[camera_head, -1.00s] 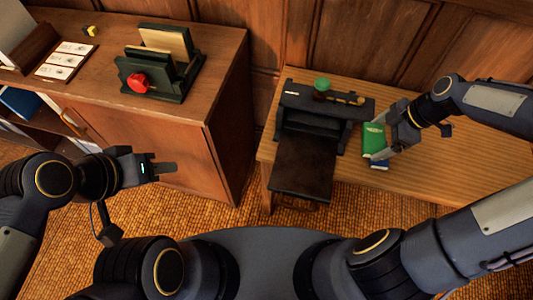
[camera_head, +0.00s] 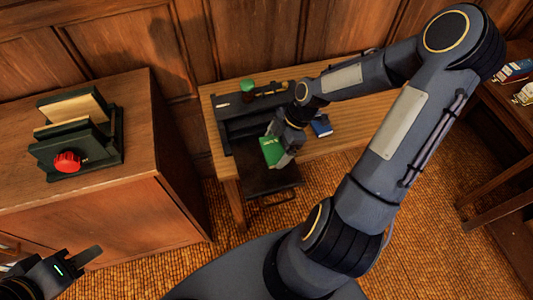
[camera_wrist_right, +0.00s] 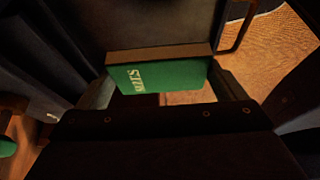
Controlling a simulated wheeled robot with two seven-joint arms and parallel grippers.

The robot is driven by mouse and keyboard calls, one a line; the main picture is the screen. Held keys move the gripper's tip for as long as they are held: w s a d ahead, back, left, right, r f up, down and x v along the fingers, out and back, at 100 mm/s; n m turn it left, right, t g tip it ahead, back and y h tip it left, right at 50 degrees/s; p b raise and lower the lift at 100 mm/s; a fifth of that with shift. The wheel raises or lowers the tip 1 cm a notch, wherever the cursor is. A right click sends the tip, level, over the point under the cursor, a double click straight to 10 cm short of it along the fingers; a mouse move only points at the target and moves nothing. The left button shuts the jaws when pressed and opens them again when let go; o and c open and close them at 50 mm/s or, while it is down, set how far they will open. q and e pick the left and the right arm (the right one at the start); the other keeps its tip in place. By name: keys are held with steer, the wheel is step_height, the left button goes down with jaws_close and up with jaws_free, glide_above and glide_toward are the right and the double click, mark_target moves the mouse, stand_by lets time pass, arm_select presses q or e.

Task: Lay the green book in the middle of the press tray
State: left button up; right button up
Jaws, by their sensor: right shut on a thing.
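The green book (camera_head: 271,151) is held in my right gripper (camera_head: 284,156), over the near part of the black press. In the right wrist view the green book (camera_wrist_right: 160,77) shows its pale lettering and sits between the two fingers. Beyond it is the dark flat press tray (camera_wrist_right: 150,22), partly hidden by the book; in the head view the press tray (camera_head: 285,180) juts from the table's front. I cannot tell whether the book touches the tray. My left gripper (camera_head: 82,258) is at the lower left, away from everything; its jaw gap is not clear.
A blue book (camera_head: 321,126) lies on the wooden table (camera_head: 365,117) right of the press. A green knob (camera_head: 247,86) tops the press (camera_head: 232,125). A cabinet (camera_head: 130,130) at left bears a dark green holder with a red knob (camera_head: 67,161). A shelf with books stands far right.

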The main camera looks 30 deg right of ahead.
mark_target(263, 159)
steer(key=w+f, duration=0.1)
steer(key=f, duration=0.1)
steer(key=w+a+f, duration=0.1)
steer(key=w+f, duration=0.1)
steer(key=shift+w+f, duration=0.2)
steer(key=shift+f, duration=1.55)
steer(key=shift+f, duration=0.2)
steer(key=o, duration=0.7)
steer(key=shift+o, duration=0.2)
steer(key=shift+r, duration=0.1)
